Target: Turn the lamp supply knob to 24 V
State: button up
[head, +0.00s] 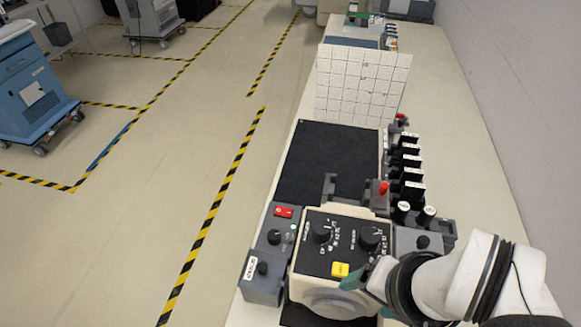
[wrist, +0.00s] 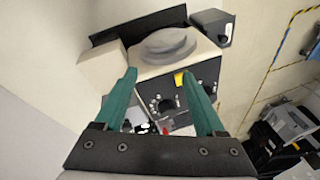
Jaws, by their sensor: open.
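A beige box with a black front panel (head: 332,252) stands on the bench in the head view. It carries two black knobs, a left one (head: 320,233) and a right one (head: 370,238), each with white marks too small to read. I cannot tell for certain which is the lamp supply knob. My gripper (head: 362,277) is at the panel's lower right, close to the yellow block (head: 340,269). In the wrist view my gripper (wrist: 159,74) is open, with nothing between its teal fingers; a black knob (wrist: 166,106) shows beyond them, apart from the fingers.
A grey module with small knobs and a red switch (head: 283,211) adjoins the box on the left. Another grey module (head: 422,240) is on the right. Several black blocks (head: 411,173) line the bench's right side. A black mat (head: 325,160) and white grid board (head: 360,85) are behind.

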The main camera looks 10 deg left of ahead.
aim_at(274, 234)
jog(key=w+a+r+n+t, duration=0.2)
jog(key=w+a+r+n, duration=0.1)
jog(key=w+r+n, duration=0.5)
jog(key=w+a+f+n+g, duration=0.1)
jog(key=w+a+n, duration=0.1)
jog(key=n, duration=0.1)
jog(key=w+a+f+n+g, duration=0.1)
jog(key=w+a+f+n, duration=0.1)
jog(key=w+a, duration=0.1)
jog(key=w+a+f+n, duration=0.2)
jog(key=a+n, duration=0.1)
jog(key=shift+w+f+n+g, duration=0.2)
jog(key=shift+n+g, duration=0.1)
jog(key=shift+g, duration=0.1)
jog(key=w+a+f+n+g+h, duration=0.2)
jog(key=w+a+f+n, duration=0.1)
jog(key=a+f+n, duration=0.55)
jog(key=shift+n, duration=0.35)
jog(key=f, duration=1.4)
jog(key=shift+s+d, duration=0.15)
jog(key=shift+d, duration=0.05)
jog(key=shift+f, duration=0.25)
